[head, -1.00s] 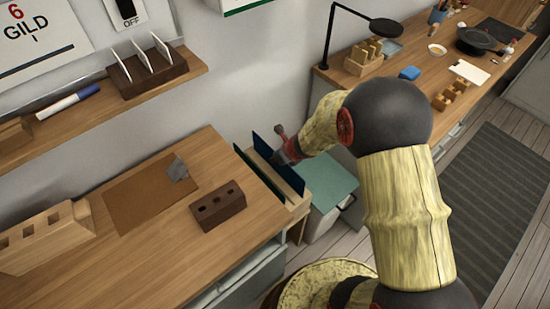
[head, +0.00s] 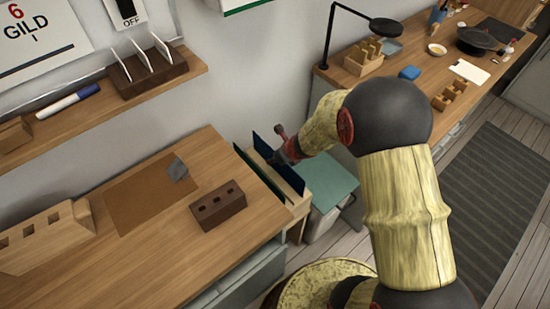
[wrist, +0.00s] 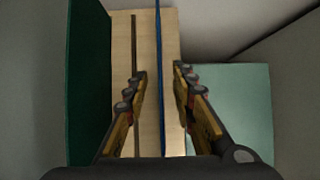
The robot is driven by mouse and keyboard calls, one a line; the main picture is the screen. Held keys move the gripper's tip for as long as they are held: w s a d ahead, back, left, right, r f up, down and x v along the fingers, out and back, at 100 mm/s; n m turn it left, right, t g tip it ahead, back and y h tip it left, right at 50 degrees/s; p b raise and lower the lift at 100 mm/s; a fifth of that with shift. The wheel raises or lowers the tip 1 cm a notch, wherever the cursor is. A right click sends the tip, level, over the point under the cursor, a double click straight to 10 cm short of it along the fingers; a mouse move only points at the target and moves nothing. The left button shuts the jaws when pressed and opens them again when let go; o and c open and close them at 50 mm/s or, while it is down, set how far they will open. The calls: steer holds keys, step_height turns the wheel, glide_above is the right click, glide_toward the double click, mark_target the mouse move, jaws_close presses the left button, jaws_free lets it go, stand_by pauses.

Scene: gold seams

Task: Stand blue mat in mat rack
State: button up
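The blue mat (head: 262,147) stands upright on edge in the wooden mat rack (head: 295,196) at the right end of the workbench. In the wrist view the blue mat (wrist: 159,40) is a thin edge-on strip, apparently in a slot of the rack (wrist: 121,40). My gripper (wrist: 160,72) is open, with one finger on each side of the blue mat and gaps between. In the head view my gripper (head: 284,150) is partly hidden beside the rack. The mat's lower edge is hard to see.
A dark green mat (wrist: 88,80) stands in the rack left of the blue one, with an empty slot between them. A dark brown block with holes (head: 218,204) lies on the bench. A pale green-topped box (head: 335,183) stands right of the rack.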

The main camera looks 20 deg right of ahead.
steer(key=shift+r, duration=0.1)
steer(key=shift+p+v, duration=2.8)
steer(key=shift+v, duration=1.65)
step_height(320, 180, up, 6)
steer(key=p, duration=0.5)
